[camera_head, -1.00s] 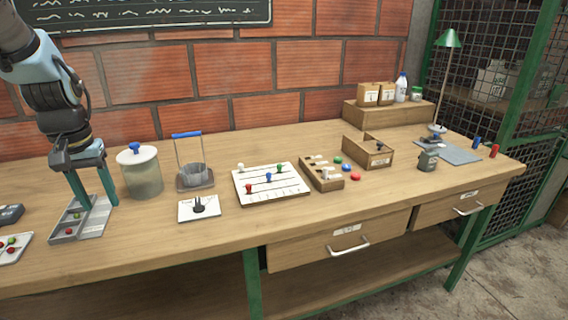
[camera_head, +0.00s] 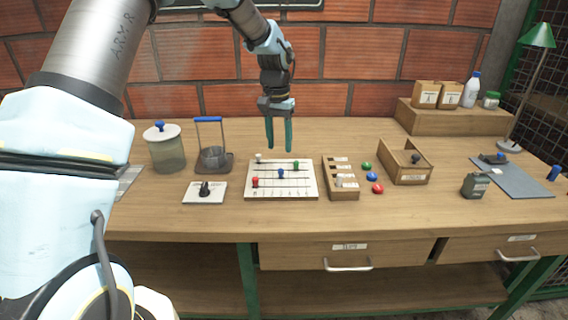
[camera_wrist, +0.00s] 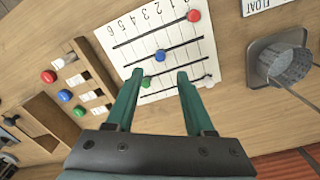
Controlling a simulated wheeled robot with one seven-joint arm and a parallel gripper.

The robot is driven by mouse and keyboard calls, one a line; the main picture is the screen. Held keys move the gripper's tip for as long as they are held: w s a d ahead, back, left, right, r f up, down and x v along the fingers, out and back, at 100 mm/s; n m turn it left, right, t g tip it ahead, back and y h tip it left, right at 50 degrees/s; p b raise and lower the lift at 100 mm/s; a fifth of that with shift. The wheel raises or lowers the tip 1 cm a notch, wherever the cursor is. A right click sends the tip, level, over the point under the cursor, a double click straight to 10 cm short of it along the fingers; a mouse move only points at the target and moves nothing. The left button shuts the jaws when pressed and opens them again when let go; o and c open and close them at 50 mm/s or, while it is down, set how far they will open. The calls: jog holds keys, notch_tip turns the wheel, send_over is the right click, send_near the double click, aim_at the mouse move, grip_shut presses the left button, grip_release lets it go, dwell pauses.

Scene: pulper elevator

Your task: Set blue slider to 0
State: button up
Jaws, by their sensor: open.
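The white slider board (camera_head: 308,190) lies on the bench, with several parallel slots and a number scale along its front edge. The blue slider knob (camera_head: 280,173) is near the middle of its slot; in the wrist view it (camera_wrist: 161,56) shows ahead of the fingertips. The red knob (camera_head: 255,182) and white knob (camera_head: 259,158) are at the left end, and the green knob (camera_head: 296,165) is right of the blue one. My gripper (camera_head: 280,148) is open and empty, pointing down above the board's back part.
Bare bench lies in front of the board.

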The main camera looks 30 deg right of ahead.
aim_at(280, 169)
notch_tip(280, 169, down, 8)
jog(key=shift+s+r+p, duration=0.1)
jog(key=shift+s+p, duration=0.05)
jog(key=shift+p, duration=0.7)
grip_shut()
dwell(0.9)
